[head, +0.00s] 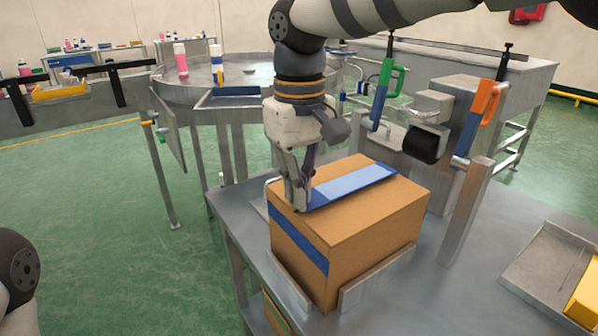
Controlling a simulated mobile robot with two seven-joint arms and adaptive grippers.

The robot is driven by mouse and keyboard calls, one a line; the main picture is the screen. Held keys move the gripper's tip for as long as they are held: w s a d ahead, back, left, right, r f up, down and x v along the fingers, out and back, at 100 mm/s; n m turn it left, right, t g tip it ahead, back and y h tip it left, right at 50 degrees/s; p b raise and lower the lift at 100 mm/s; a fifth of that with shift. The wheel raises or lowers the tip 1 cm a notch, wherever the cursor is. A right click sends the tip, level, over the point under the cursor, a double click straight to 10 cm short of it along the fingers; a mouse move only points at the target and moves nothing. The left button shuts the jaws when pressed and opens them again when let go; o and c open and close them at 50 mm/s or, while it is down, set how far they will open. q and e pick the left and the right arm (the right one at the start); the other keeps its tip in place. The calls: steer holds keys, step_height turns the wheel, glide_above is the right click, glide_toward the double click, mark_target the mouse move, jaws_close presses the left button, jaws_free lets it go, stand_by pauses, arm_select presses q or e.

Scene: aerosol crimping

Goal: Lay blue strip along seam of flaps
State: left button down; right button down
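A closed cardboard box (350,245) stands on the metal table. A blue strip (352,184) lies lengthwise across its top, lighter in the middle and darker along its edges. A dark blue band (298,240) also runs down and across the box's left face. My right gripper (300,203) points down at the near left end of the top strip, its fingertips at or just above the box edge. The fingers look close together, but I cannot tell whether they grip the strip's end. The seam is hidden under the strip. My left gripper is out of view.
Metal guides (378,278) brace the box's base. A tape dispenser with a black roller (426,144) and an upright post (466,210) stand to the right. A metal tray with a yellow item (583,300) lies at far right. A round table (215,85) holds bottles behind.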

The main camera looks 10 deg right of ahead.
steer(key=shift+f, duration=0.1)
steer(key=c, duration=1.7)
jaws_free()
step_height(320, 180, up, 12)
